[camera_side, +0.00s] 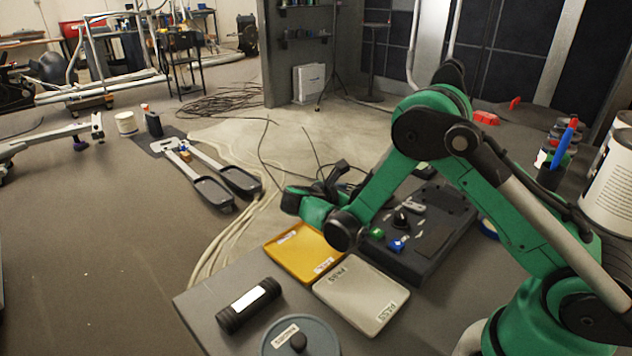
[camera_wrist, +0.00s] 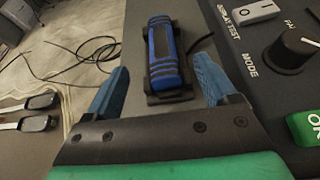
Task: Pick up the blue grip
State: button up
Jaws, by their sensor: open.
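The blue grip (camera_wrist: 166,58) shows in the wrist view, upper middle. It is a blue and black ribbed bar lying in a black cradle (camera_wrist: 152,98). My gripper (camera_wrist: 160,85) is open, with one blue finger to the left of the grip and one to the right. The fingers appear apart from the grip, and nothing is between their tips but the grip area ahead. In the side view my gripper (camera_side: 325,185) is over the table behind the yellow tray, and the blue grip is hidden or too small to make out there.
A black control panel (camera_wrist: 255,65) with a knob (camera_wrist: 290,48) and green button stands close right of my gripper. In the side view a yellow tray (camera_side: 303,252), a grey PASS tray (camera_side: 360,292), a black cylinder (camera_side: 248,304) and a round lidded container (camera_side: 300,340) occupy the table front.

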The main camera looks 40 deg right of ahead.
jog(key=shift+s+d+f, duration=0.15)
jog(key=shift+d+f, duration=0.25)
jog(key=x, duration=0.5)
jog(key=shift+r, duration=0.1)
grip_shut()
